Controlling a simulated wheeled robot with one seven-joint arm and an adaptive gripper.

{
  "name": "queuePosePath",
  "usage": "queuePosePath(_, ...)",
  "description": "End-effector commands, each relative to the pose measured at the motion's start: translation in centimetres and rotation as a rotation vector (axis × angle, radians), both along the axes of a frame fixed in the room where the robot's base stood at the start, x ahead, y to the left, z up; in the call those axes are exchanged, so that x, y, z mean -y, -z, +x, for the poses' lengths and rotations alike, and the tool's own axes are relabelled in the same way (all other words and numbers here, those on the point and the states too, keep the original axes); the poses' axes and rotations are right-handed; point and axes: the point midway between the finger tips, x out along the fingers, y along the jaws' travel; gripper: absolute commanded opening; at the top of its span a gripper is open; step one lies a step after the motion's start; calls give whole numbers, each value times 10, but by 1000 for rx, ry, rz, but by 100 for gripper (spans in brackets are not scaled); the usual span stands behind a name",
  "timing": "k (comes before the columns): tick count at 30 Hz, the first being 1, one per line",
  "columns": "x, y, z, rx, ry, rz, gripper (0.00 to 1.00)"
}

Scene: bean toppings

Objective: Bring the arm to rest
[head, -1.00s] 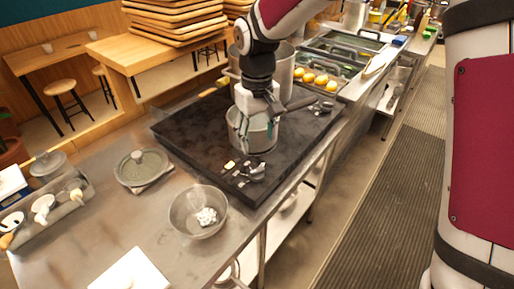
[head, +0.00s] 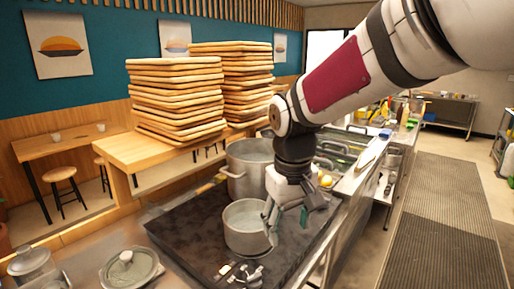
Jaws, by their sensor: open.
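My gripper (head: 274,226) points down at the right rim of a small steel pot (head: 243,217) on the dark cooktop (head: 176,236). Its greenish fingers are open and look empty; I cannot tell whether they touch the pot. My arm (head: 340,80) reaches in from the upper right and bends down at the wrist. Part of the pot's right side is hidden behind the gripper.
A large steel pot (head: 246,158) stands behind the small one. Stacks of wooden trays (head: 175,95) rise on the wooden counter at the back. A lidded dish (head: 130,268) sits at the front left. The floor mat (head: 447,230) on the right is clear.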

Motion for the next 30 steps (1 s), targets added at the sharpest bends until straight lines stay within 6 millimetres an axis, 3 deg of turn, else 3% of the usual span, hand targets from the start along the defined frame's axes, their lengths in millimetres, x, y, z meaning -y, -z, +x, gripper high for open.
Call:
queuePosePath(3, 31, -27, -29, 59, 66, 5, 55)
queuePosePath(9, 74, -54, -81, 146, 173, 25, 55)
queuePosePath(18, 117, -63, -160, 265, 321, 82, 55)
queuePosePath(24, 128, -57, -189, 311, 374, 113, 55)
queuePosePath(30, 129, -55, -195, 320, 385, 120, 55)
